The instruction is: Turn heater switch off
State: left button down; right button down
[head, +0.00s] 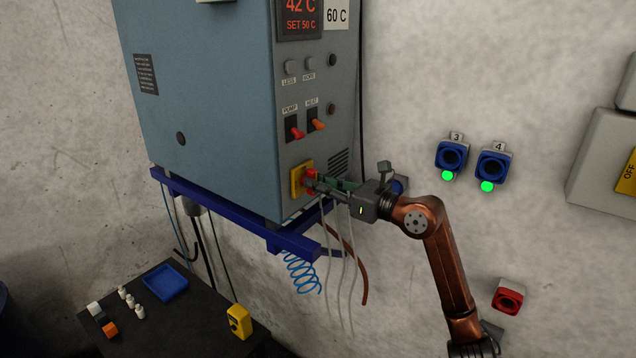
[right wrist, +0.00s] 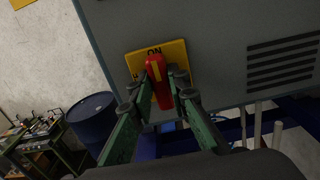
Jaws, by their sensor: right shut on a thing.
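The heater cabinet (head: 205,110) is a blue-grey box on the wall. Low on its front is a yellow switch plate (head: 296,181) with a red rotary handle (head: 311,177). In the right wrist view the red handle (right wrist: 157,72) sits on the yellow plate (right wrist: 178,52), and its yellow mark lies just below the word ON. My right gripper (head: 311,185) is shut on the handle, with one green finger on each side, as the right wrist view also shows (right wrist: 158,88). The fingers hide part of the plate. My left gripper is not in view.
PUMP (head: 296,130) and HEAT (head: 317,121) toggles sit above the switch. A blue bracket (head: 235,212) and hanging hoses (head: 345,270) are below. A dark table (head: 195,320) stands lower left. Blue sockets (head: 452,155) and a grey box (head: 600,160) are on the wall at right.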

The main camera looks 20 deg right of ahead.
jog(key=n+b, duration=0.4)
jog(key=n, duration=0.2)
jog(key=n+b, duration=0.4)
jog(key=n, duration=0.2)
jog(key=n+b, duration=0.4)
jog(key=n, duration=0.2)
jog(key=shift+s+a+f, duration=0.2)
jog(key=shift+a+f, duration=0.05)
jog(key=shift+f, duration=0.05)
dwell(0.6)
jog(key=c, duration=1.8)
grip_release()
jog(key=shift+c, duration=0.2)
jog(key=v, duration=1.2)
